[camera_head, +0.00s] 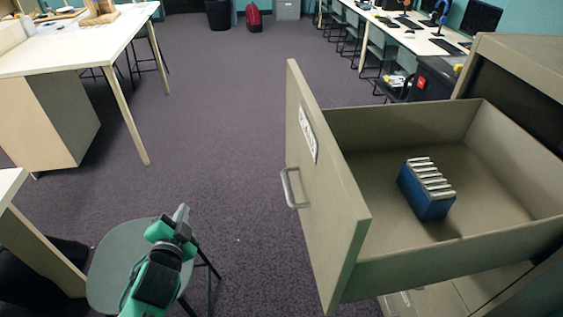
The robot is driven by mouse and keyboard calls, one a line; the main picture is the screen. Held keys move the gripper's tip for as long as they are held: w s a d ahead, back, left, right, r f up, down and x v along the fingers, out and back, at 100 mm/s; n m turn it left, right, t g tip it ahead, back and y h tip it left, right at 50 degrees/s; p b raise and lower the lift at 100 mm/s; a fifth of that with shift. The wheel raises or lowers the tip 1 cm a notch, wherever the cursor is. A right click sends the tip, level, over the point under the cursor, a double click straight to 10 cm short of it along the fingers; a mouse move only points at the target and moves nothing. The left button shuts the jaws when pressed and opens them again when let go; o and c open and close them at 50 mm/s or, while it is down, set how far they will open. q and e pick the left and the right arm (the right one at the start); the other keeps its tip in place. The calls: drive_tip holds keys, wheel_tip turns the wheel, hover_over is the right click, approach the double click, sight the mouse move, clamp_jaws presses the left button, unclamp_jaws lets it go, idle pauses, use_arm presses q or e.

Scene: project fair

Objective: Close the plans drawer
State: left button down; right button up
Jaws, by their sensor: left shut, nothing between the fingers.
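The plans drawer (345,222) stands pulled out from a beige cabinet (525,62) on the right. Its front panel carries a white label (308,134) and a metal handle (288,188) facing left. Inside lies a blue block with several metal-topped items (424,197). My left gripper (182,215) is shut and empty, with green and black parts, at the lower left. It is apart from the drawer front, to the left of the handle and a little lower in the picture. My right gripper is not in view.
A green stool (112,262) stands below and behind my left arm. A white-topped table (85,48) is at the upper left, and desks with monitors (480,18) at the upper right. Carpet between them is clear. A lower drawer (440,302) sits under the open one.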

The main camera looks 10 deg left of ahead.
use_arm(q)
drive_tip(key=w+d+r+m+t+h, duration=0.3)
drive_tip(key=r+m+h, duration=0.35)
drive_tip(key=m, duration=0.25)
drive_tip(key=w+d+r+m+t+h, duration=0.25)
drive_tip(key=r+m+h, duration=0.25)
drive_tip(key=r+m, duration=0.3)
drive_tip(key=m+g+h, duration=0.8)
drive_tip(key=m+g, duration=0.9)
drive_tip(key=m, duration=0.8)
approach(296, 159)
drive_tip(key=p+x, duration=0.1)
drive_tip(key=p, duration=0.1)
drive_tip(key=p+x, duration=0.4)
drive_tip(key=shift+d+r, duration=0.15)
drive_tip(key=shift+r, duration=0.1)
drive_tip(key=shift+w+d+f+p, duration=0.2)
drive_tip(key=shift+d+p, duration=0.15)
drive_tip(key=shift+d, duration=0.4)
